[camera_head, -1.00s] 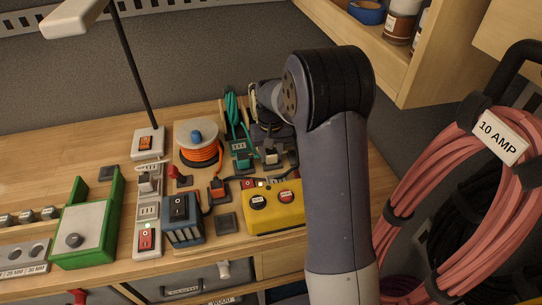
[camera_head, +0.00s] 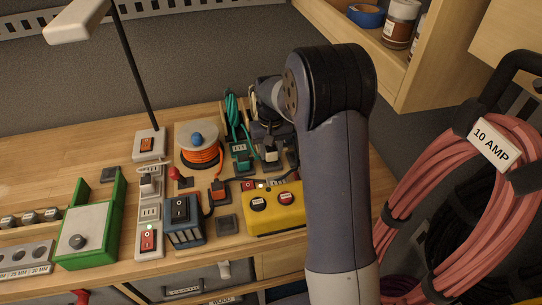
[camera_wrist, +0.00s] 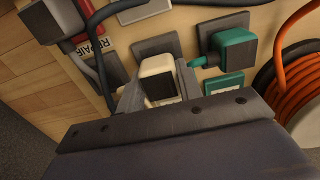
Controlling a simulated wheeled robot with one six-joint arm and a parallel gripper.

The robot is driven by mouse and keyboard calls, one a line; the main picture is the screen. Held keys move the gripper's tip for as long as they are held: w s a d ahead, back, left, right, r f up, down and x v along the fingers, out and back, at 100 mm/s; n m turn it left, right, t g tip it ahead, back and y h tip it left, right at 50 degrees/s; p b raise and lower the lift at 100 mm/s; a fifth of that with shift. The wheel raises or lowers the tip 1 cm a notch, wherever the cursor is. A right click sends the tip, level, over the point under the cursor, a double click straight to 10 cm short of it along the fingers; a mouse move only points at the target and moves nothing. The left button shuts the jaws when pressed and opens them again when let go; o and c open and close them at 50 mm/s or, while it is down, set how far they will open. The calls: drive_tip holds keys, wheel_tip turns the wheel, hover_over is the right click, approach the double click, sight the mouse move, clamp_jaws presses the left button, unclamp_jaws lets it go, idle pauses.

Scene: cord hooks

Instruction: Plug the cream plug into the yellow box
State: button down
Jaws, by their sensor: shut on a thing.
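The cream plug (camera_wrist: 156,66) shows in the middle of the wrist view, with a dark end facing my gripper. My gripper (camera_wrist: 160,92) is shut on it, a grey finger on either side. In the head view the plug (camera_head: 271,154) is small, behind the yellow box and left of my arm. I cannot tell whether it is clear of the dark square pad behind it. The box's socket is not clear.
A teal plug (camera_wrist: 232,47) sits close beside my gripper in the wrist view. A dark cord crosses near it. The orange cord spool (camera_head: 202,157), blue box (camera_head: 184,233), power strip (camera_head: 149,226) and green stand (camera_head: 86,240) crowd the bench left of the yellow box.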

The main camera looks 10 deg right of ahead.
sight(271, 149)
drive_tip(key=shift+r+p, duration=1.4)
drive_tip(key=shift+r, duration=0.7)
